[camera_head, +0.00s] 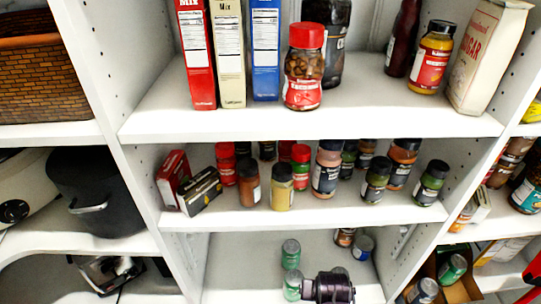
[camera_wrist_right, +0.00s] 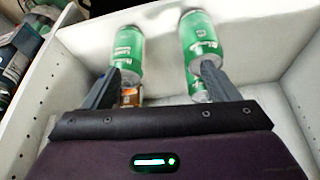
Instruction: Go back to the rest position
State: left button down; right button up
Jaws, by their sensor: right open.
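My right gripper (camera_head: 308,290) is low in the head view, at the bottom shelf (camera_head: 245,265), pointing left. In the right wrist view its two fingers (camera_wrist_right: 160,67) are spread apart with nothing held between them. A green can (camera_head: 293,285) stands beside the fingers, and another green can (camera_head: 291,253) stands behind it. In the wrist view a green can (camera_wrist_right: 128,48) shows past the left finger and another (camera_wrist_right: 198,35) past the right finger. I cannot tell whether the fingers touch them. My left gripper is in neither view.
Two more cans (camera_head: 362,247) stand farther back on the bottom shelf. The middle shelf (camera_head: 300,215) above holds several spice jars and two boxes. Upright shelf panels (camera_head: 185,255) stand on both sides. A black pot (camera_head: 95,190) is at left.

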jog(key=s+d+f+n+g+p, duration=0.1)
jog(key=s+d+f, duration=0.2)
jog(key=f, duration=0.4)
jog(key=s+d+f+n+h+p, duration=0.1)
jog(key=s+d+f, duration=0.1)
jog(key=s+f, duration=0.35)
jog(key=s+d+f+n+g+p, duration=0.1)
jog(key=s+d+f, duration=0.15)
jog(key=f, duration=0.55)
pick_arm(q)
notch_tip(320, 180, up, 5)
jog(key=shift+s+a+f+p, duration=0.1)
jog(key=shift+a+p, duration=0.05)
jog(key=shift+p, duration=0.85)
pick_arm(e)
jog(key=s+d+f, duration=0.1)
jog(key=s+f, duration=0.3)
jog(key=s, duration=0.6)
jog(key=s+d+f+g+y, duration=0.1)
jog(key=s+f, duration=0.4)
jog(key=s, duration=0.5)
jog(key=shift+s+n+g+y, duration=0.3)
jog(key=shift+n, duration=0.1)
